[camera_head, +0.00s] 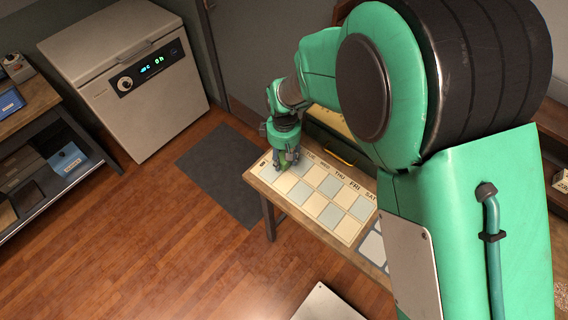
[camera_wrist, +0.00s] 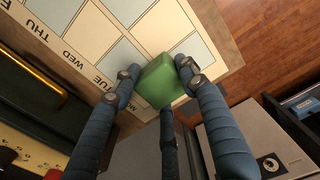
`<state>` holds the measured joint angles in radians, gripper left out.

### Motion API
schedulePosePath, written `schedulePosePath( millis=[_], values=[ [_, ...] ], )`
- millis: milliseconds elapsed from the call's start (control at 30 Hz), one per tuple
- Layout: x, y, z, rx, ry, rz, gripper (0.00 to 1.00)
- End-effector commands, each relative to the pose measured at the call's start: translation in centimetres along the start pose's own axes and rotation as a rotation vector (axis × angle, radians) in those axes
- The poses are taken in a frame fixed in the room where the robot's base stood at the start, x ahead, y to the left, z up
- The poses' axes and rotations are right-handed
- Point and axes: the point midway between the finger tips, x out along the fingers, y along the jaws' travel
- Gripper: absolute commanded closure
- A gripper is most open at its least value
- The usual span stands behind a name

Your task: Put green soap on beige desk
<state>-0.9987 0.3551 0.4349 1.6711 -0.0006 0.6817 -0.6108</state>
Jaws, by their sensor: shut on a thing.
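The green soap (camera_wrist: 161,82) is a small block held between the fingers of my gripper (camera_wrist: 158,75) in the wrist view. My gripper (camera_head: 286,161) is shut on it, over the left end of the beige desk (camera_head: 333,241) in the head view, where the fingers mostly hide the soap. The wrist view shows the soap over the corner of the desk's calendar sheet, near the wooden rim (camera_wrist: 222,35). I cannot tell whether the soap touches the desk top.
A calendar sheet (camera_head: 331,215) with weekday names covers much of the desk. A dark drawer box with a brass handle (camera_wrist: 30,72) stands along the desk's back. A white chest appliance (camera_head: 135,85) and a shelf (camera_head: 70,185) stand left. A grey mat (camera_head: 222,165) lies on the floor.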

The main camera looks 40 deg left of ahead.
Motion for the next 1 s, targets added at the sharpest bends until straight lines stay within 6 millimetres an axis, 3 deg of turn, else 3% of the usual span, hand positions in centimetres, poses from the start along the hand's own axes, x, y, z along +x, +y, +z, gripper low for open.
schedulePosePath(
  millis=[267,600,1000],
  values=[
    [0.4,0.0,0.1,0.0,-0.001,-0.001,0.85],
    [3.5,0.0,0.1,0.0,-0.001,0.0,0.85],
    [3.7,0.0,0.0,0.0,0.0,0.0,0.85]
  ],
)
